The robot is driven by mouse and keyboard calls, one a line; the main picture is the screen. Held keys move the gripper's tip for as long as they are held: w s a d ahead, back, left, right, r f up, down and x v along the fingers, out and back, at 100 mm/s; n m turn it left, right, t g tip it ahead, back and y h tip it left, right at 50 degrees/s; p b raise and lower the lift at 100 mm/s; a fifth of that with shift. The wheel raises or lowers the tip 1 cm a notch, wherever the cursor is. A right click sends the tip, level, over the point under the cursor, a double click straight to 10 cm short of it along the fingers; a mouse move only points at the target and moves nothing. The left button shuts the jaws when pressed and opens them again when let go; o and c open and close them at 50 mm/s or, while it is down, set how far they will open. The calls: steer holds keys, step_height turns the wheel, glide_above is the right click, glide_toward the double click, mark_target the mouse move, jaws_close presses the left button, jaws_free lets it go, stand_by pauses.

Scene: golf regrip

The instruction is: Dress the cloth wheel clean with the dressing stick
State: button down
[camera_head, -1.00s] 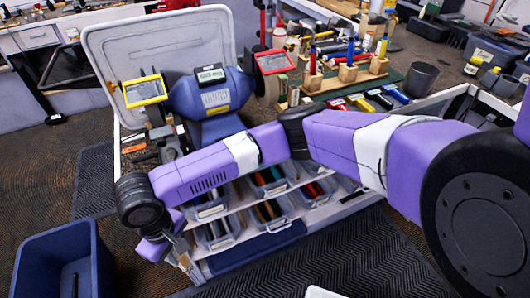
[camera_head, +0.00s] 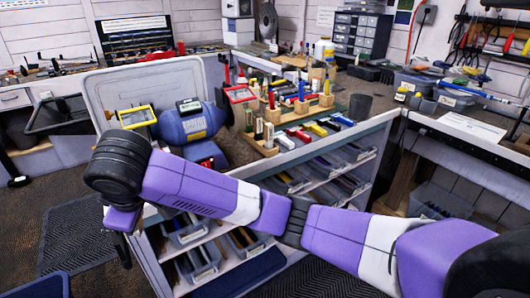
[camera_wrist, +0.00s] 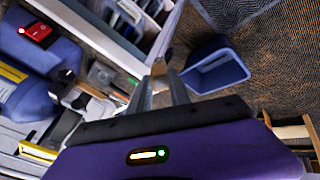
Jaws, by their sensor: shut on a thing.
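The blue bench grinder (camera_head: 185,124) stands on the bench top at left, with a yellow-framed shield (camera_head: 137,116) on its left and a red-framed shield (camera_head: 240,94) on its right. My gripper (camera_wrist: 163,78) points down beside the bench front, clear of the grinder. Its fingers are shut on a small brownish piece (camera_wrist: 159,67), seemingly the dressing stick, mostly hidden between them. The grinder body (camera_wrist: 25,75) also shows at left in the wrist view.
A blue bin (camera_wrist: 216,72) stands on the floor by the bench.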

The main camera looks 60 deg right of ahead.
steer(key=s+d+r+t+h+b, duration=0.1)
steer(key=s+d+r+t, duration=0.15)
steer(key=d, duration=0.65)
steer(key=s+d+r+t+h, duration=0.1)
steer(key=s+d+r+t, duration=0.2)
steer(key=d, duration=0.7)
steer(key=s+d+m+t+h, duration=0.2)
steer(key=s+d+t+h, duration=0.15)
steer(key=s+d, duration=1.1)
steer(key=w+d+g+b, duration=0.1)
steer(key=w+d, duration=0.2)
steer(key=w, duration=0.2)
steer(key=shift+w+r, duration=0.25)
steer(key=shift+w+d+f+h, duration=0.1)
steer(key=shift+w+d+h, duration=0.15)
steer(key=shift+w+d, duration=0.15)
stand_by(1.2)
steer(key=shift+s+d, duration=0.2)
steer(key=shift+d, duration=0.1)
stand_by(0.7)
